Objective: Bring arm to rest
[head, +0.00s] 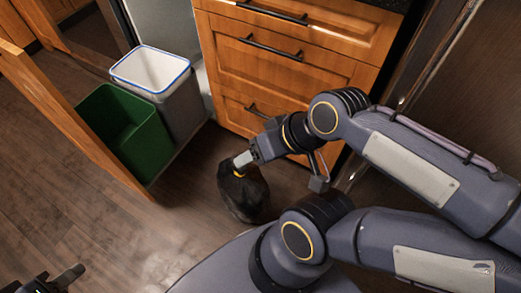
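My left gripper (60,280) is at the lower left corner, partly cut off by the frame edges. One dark finger shows, but its opening cannot be made out. My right arm reaches in from the right, and its gripper (282,170) hangs in front of the wooden drawers. Its two fingers look spread apart, with nothing seen between them. One pale-tipped finger overlaps the top of a black bag (243,195) with a bit of yellow at its neck. Whether that finger touches the bag cannot be told.
A pulled-out cabinet front (75,125) stands at the left with a green bin (125,130) and a grey bin with a white liner (152,68) behind it. Wooden drawers (285,65) with black handles are at the back. Brown floor (120,230) is clear at the lower left.

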